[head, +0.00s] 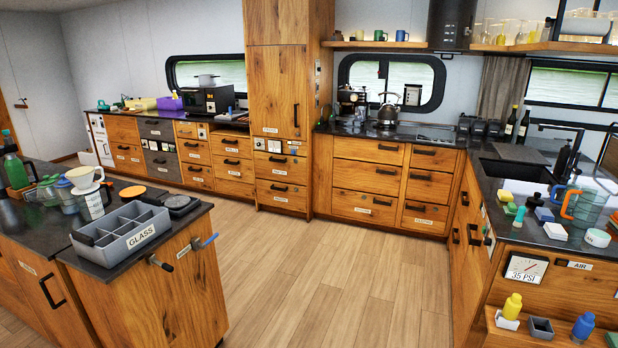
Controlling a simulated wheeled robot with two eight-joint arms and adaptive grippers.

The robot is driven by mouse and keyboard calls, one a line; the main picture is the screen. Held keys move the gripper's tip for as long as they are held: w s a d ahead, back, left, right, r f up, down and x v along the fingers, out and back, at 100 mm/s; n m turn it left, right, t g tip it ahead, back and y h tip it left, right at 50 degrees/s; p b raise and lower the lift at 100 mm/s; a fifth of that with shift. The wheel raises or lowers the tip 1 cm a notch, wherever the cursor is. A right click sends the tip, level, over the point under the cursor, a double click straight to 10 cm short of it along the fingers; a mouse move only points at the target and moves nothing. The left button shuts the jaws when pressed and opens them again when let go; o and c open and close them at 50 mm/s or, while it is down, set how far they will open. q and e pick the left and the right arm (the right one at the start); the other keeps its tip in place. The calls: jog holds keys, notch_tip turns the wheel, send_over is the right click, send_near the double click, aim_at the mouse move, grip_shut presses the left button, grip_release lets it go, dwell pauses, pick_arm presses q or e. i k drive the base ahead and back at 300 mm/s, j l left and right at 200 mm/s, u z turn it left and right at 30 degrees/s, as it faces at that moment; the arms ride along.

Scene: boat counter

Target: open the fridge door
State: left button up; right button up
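No door with a readable fridge label shows. A tall wooden cabinet (272,85) stands at the back, left of the middle. Its upper door has a dark upright handle (296,115) near the right edge and a small label too small to read. This door looks closed. I cannot tell whether it is the fridge. A white-fronted unit (101,141) stands at the far left end of the back counter, partly hidden, and looks closed too. Neither of my grippers shows in the head view.
A dark-topped island (160,187) with a grey GLASS bin (121,232) stands at the left front. A counter with a sink (517,174) runs along the right. Wooden floor (320,285) between them is clear up to the tall cabinet.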

aim_at(277, 75)
jog(key=i+u, duration=0.35)
jog(key=i, duration=3.35)
jog(key=i+j, duration=0.15)
jog(key=i, duration=1.15)
jog(key=l+z, duration=0.05)
